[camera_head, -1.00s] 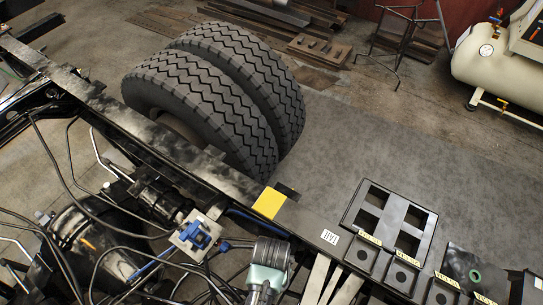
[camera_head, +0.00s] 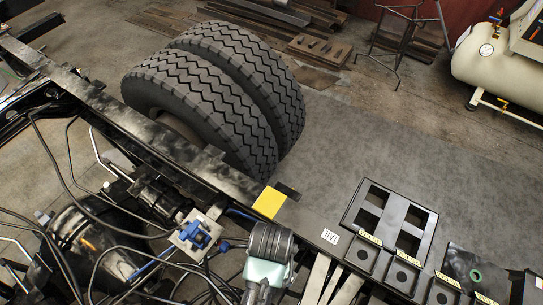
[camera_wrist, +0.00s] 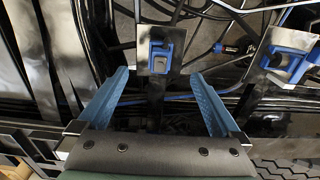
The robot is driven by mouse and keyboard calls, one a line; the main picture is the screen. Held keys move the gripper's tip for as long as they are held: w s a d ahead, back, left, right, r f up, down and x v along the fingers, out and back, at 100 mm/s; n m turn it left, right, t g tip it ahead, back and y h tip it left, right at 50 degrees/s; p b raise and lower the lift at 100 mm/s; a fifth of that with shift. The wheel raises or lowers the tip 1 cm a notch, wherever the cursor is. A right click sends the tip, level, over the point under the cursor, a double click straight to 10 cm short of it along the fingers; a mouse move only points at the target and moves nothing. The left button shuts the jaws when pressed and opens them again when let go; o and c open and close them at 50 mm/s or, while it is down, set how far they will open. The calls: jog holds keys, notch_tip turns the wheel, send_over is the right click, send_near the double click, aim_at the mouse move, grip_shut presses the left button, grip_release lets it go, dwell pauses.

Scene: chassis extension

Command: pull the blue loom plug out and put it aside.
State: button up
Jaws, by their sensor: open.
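In the head view a blue plug (camera_head: 195,235) sits on a bright metal plate (camera_head: 211,215) on the chassis. In the wrist view a blue square connector (camera_wrist: 161,53) sits on a metal bracket (camera_wrist: 157,20), ahead of and between my fingers. A second blue block (camera_wrist: 288,62) on a plate is at the right. I cannot tell for certain which is the loom plug. My gripper (camera_wrist: 163,103) is open, with its two blue fingers apart and nothing between their tips. In the head view my wrist is right of the plate and the fingertips are hidden.
Black hoses and cables (camera_wrist: 215,12) run close around the brackets. The chassis rail (camera_head: 120,115) and twin tyres (camera_head: 215,95) are beyond. A black tray (camera_head: 390,220) with cut-outs lies on the grey deck, which has free room (camera_head: 350,140) behind it.

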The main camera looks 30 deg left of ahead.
notch_tip(320, 180, up, 6)
jog(key=shift+f, duration=0.1)
dwell(0.6)
